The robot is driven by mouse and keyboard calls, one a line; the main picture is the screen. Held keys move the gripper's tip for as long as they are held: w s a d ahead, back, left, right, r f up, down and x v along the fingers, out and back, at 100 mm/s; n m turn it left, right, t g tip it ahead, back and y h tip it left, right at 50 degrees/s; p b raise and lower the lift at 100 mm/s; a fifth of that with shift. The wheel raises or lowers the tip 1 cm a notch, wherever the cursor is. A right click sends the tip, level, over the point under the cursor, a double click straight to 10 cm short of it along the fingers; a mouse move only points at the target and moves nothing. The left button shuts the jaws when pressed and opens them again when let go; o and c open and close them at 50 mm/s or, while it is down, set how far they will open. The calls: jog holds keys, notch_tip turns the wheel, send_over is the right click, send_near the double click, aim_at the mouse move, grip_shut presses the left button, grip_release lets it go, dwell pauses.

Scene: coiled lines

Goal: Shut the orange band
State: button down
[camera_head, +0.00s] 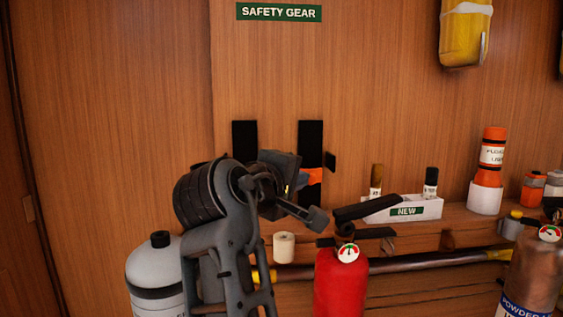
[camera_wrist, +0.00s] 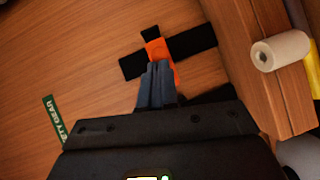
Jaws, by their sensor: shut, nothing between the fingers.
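The orange band (camera_head: 314,175) lies across the right-hand of two upright black straps (camera_head: 311,135) on the wooden wall. My gripper (camera_head: 297,181) hides its left part in the head view. In the wrist view the orange band (camera_wrist: 156,48) crosses the black strap (camera_wrist: 195,42), with a small black tab (camera_wrist: 150,33) at its far end. My gripper (camera_wrist: 156,68) is shut and empty, its fingertips over the near part of the band. Whether they touch it I cannot tell.
A red extinguisher (camera_head: 340,285) stands right of my arm, and a grey cylinder (camera_head: 155,275) stands left. A white roll (camera_head: 284,247), a white box labelled NEW (camera_head: 405,210) and an orange-topped canister (camera_head: 492,150) are at the shelf.

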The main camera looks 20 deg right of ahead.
jog(key=d+p, duration=0.1)
jog(key=s+d+p, duration=0.1)
jog(key=shift+d+r, duration=0.2)
jog(key=shift+d, duration=0.2)
jog(key=shift+d+f+p, duration=0.15)
jog(key=shift+d+p, duration=0.7)
jog(key=shift+d, duration=0.3)
